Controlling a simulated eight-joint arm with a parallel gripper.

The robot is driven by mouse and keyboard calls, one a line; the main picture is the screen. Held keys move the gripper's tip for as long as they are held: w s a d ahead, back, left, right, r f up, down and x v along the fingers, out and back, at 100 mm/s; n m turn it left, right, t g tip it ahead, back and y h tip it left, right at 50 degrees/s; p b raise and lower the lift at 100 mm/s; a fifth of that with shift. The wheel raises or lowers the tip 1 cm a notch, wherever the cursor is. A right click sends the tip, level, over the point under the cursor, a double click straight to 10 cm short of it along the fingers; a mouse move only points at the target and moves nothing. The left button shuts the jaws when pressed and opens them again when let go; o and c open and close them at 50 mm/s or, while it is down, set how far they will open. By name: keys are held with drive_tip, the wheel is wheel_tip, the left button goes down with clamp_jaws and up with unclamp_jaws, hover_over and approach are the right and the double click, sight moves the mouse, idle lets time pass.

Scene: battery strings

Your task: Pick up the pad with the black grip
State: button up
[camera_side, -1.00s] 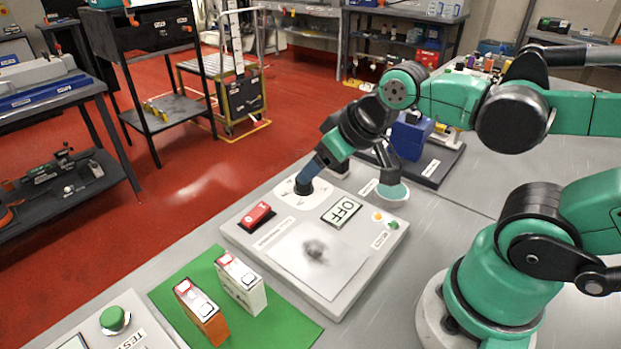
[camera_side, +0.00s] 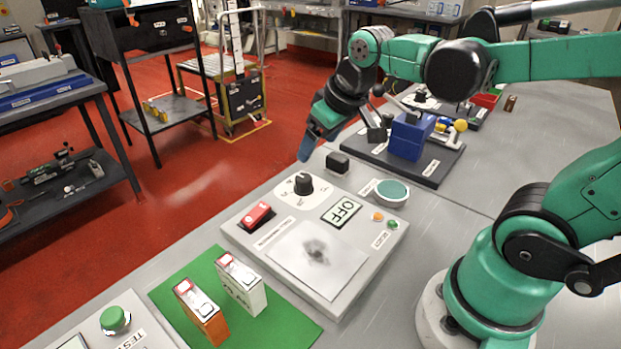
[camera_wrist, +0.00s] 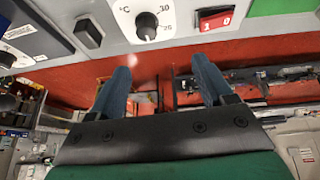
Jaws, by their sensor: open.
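The black grip (camera_side: 337,162) is a small dark block standing at the far edge of the grey control panel (camera_side: 232,225); the pad under it is hard to make out. In the wrist view the grip (camera_wrist: 88,33) is at the upper left, beside the temperature dial. My gripper (camera_side: 312,148) has blue fingers and is raised past the panel's far edge, left of the grip and apart from it. In the wrist view the fingers of my gripper (camera_wrist: 162,70) are spread with nothing between them.
A blue block fixture (camera_side: 407,137) stands behind. Two batteries stand on a green mat (camera_side: 290,331). Red floor lies beyond the bench edge.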

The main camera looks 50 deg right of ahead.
drive_tip(key=w+d+f+g, duration=0.2)
drive_tip(key=w+d+g, duration=0.1)
drive_tip(key=w+d, duration=0.3)
drive_tip(key=g, duration=0.2)
hover_over(338, 157)
drive_tip(key=shift+y, duration=0.3)
wheel_tip(338, 157, down, 6)
drive_tip(key=shift+r, duration=0.1)
drive_tip(key=shift+d+f, duration=0.1)
drive_tip(key=shift+f, duration=2.9)
clamp_jaws()
